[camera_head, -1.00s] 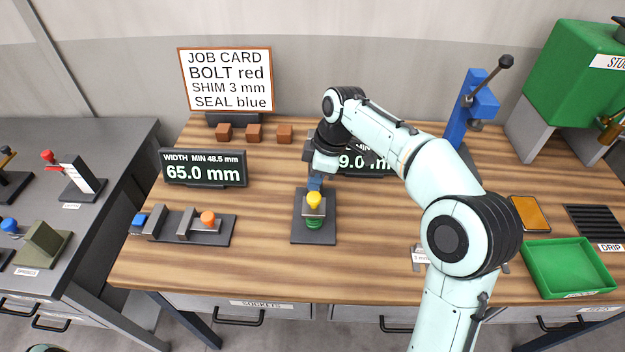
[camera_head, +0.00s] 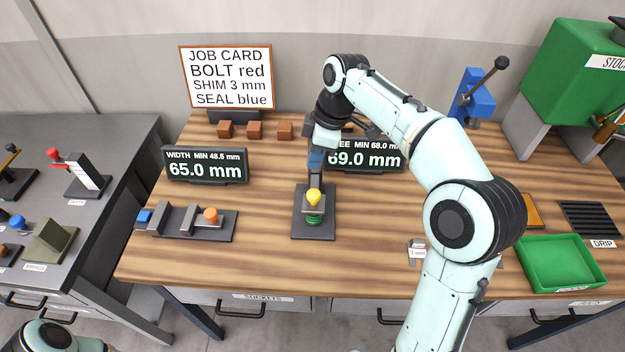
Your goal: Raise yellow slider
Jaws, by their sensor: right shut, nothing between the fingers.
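The yellow slider's round knob (camera_head: 313,196) sits low on a small grey block above a green base part (camera_head: 314,219), on a dark plate near the table's middle. A grey upright (camera_head: 315,178) stands behind the knob. My right gripper (camera_head: 317,158) is above and behind the knob, apart from it, and shut on nothing. A dark blue piece shows at its lower end; I cannot tell whether it belongs to the fingers or the upright. My arm's wrist hides part of this area. My left gripper is out of view; only a piece of that arm shows at the bottom left.
Displays reading 65.0 mm (camera_head: 205,165) and 69.0 mm (camera_head: 385,156) stand left and right of the fixture. A gauge with an orange knob (camera_head: 210,216) is at left. A green tray (camera_head: 558,263) is at right. My right arm crosses the table's right half.

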